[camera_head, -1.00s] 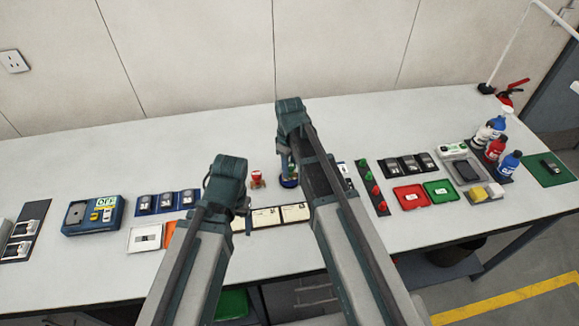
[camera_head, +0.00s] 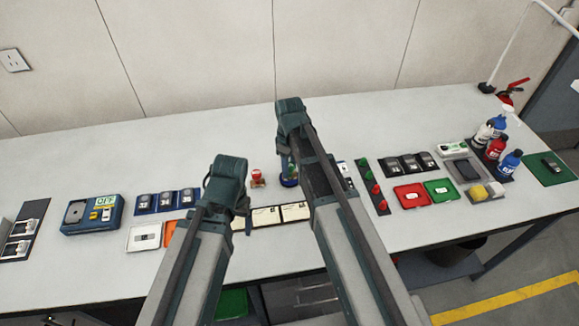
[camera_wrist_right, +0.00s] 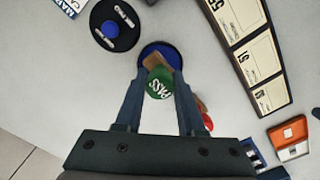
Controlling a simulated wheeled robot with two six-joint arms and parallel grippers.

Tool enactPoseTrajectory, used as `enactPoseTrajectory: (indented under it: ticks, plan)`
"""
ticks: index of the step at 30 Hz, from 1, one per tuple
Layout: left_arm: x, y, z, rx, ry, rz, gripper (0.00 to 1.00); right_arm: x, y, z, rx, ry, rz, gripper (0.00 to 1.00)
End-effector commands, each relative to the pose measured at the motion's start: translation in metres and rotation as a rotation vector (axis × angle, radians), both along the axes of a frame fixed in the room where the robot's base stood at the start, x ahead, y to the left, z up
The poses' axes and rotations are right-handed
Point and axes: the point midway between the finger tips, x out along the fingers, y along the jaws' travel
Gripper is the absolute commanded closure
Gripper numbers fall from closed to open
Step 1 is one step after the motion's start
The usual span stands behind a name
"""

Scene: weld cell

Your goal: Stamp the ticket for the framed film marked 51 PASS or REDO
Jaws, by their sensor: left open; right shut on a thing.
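My right gripper (camera_wrist_right: 159,88) is shut on the green PASS stamp (camera_wrist_right: 157,82), whose wooden part shows beyond the fingers. The stamp is over the blue ink pad (camera_wrist_right: 172,50); whether it touches the pad is unclear. In the head view the pad (camera_head: 289,182) shows just below my right gripper. The red stamp (camera_head: 257,180) stands to its left. The tickets (camera_head: 265,217) lie in a row in front, partly behind my arms; in the wrist view the middle ticket (camera_wrist_right: 258,60) appears to read 51. My left gripper (camera_head: 243,212) is open above the tickets' left end, its fingertips mostly hidden.
Numbered film holders stand at left (camera_head: 167,201) and right (camera_head: 409,164). A blue device (camera_head: 91,215) is far left. Red (camera_head: 410,197) and green (camera_head: 439,191) trays and several bottles (camera_head: 495,148) are right. A black disc with a blue knob (camera_wrist_right: 113,28) lies beside the pad.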

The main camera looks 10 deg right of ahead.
Motion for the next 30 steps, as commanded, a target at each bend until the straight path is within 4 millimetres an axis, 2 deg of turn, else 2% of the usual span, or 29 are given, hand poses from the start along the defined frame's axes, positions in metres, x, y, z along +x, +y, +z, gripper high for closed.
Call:
enactPoseTrajectory:
  ticks: [17,30]
  plan:
    - [0.000,0.000,0.001,0.000,0.000,0.000,0.21,-0.001,0.000,0.001,0.000,0.003,0.000,0.97]
    - [0.000,0.000,0.033,0.000,0.000,0.000,0.21,-0.001,0.000,0.033,0.000,0.001,0.000,0.97]
